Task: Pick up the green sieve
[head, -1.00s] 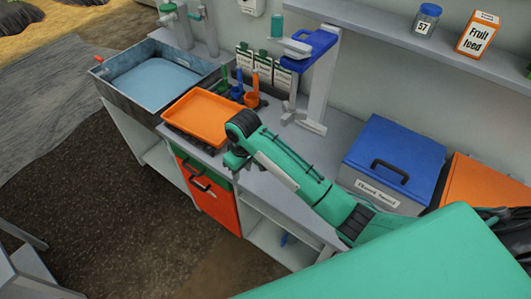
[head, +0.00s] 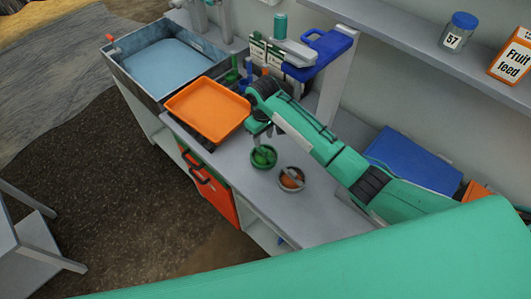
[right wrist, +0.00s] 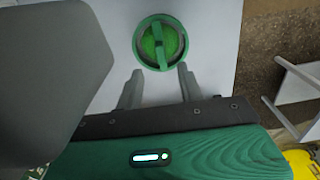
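The green sieve (head: 263,157) is small and round and sits on the grey counter near its front edge. In the right wrist view the sieve (right wrist: 172,44) shows as a green disc with a bar across it and a dark green rim around it. My right gripper (head: 262,131) is above and just behind the sieve in the head view. In the right wrist view its two fingers (right wrist: 160,84) are apart and empty, and the sieve lies just beyond their tips. My left gripper is not in view.
A round dish with an orange piece (head: 291,179) stands right of the sieve. An orange tray (head: 207,108) is to its left, beside a grey basin (head: 118,62). A blue stand (head: 322,54) and blue-lidded box (head: 413,160) are behind. Counter (head: 325,212) in front is bare.

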